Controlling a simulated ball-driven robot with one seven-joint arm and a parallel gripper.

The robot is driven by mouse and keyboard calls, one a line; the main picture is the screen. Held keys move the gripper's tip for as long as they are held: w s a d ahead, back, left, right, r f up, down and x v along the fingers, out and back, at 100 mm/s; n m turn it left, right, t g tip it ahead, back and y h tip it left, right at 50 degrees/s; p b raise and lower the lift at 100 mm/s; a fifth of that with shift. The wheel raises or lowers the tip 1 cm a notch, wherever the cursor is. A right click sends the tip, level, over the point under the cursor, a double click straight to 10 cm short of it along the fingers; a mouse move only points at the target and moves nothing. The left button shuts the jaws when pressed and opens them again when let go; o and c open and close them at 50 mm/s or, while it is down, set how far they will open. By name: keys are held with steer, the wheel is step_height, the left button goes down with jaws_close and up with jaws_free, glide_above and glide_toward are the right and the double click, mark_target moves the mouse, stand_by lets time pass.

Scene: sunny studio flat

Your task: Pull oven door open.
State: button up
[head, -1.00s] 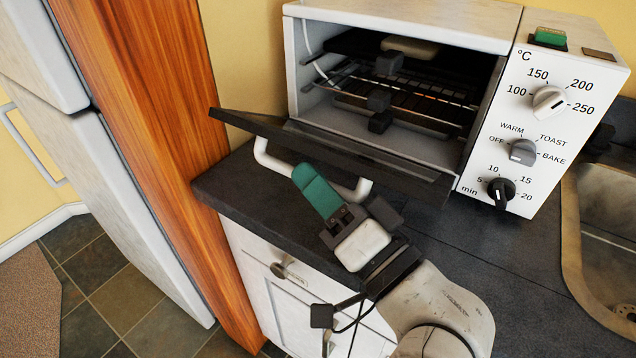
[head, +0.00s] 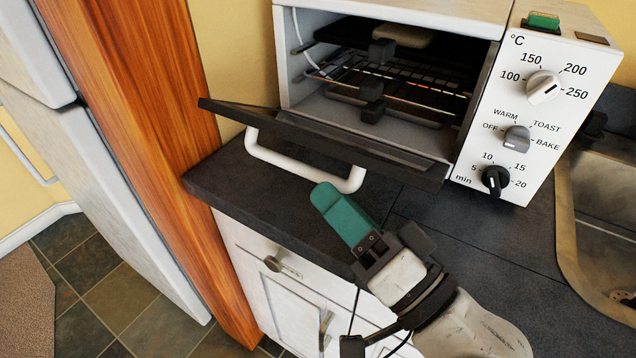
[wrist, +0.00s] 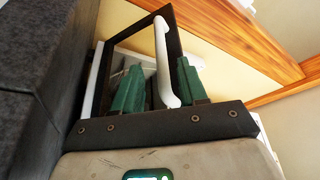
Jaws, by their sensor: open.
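The white toaster oven (head: 390,12) stands on the dark counter, with its dark door (head: 325,142) swung down, open well past halfway. The door's white bar handle (head: 296,173) hangs on its outer side. My gripper (head: 327,198), with green fingers, is just in front of the handle's right end, apart from it in the head view. In the wrist view my gripper (wrist: 158,78) has its fingers spread, and the handle (wrist: 163,60) shows between and beyond them. The oven's racks and inside are visible.
The dark counter (head: 480,235) runs under the oven, with a sink (head: 600,215) at right. A wooden panel (head: 150,150) stands close at left. White drawers and a cupboard with knobs (head: 282,266) are below the counter.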

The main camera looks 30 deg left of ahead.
steer(key=shift+b+v, duration=0.3)
steer(key=shift+v, duration=2.45)
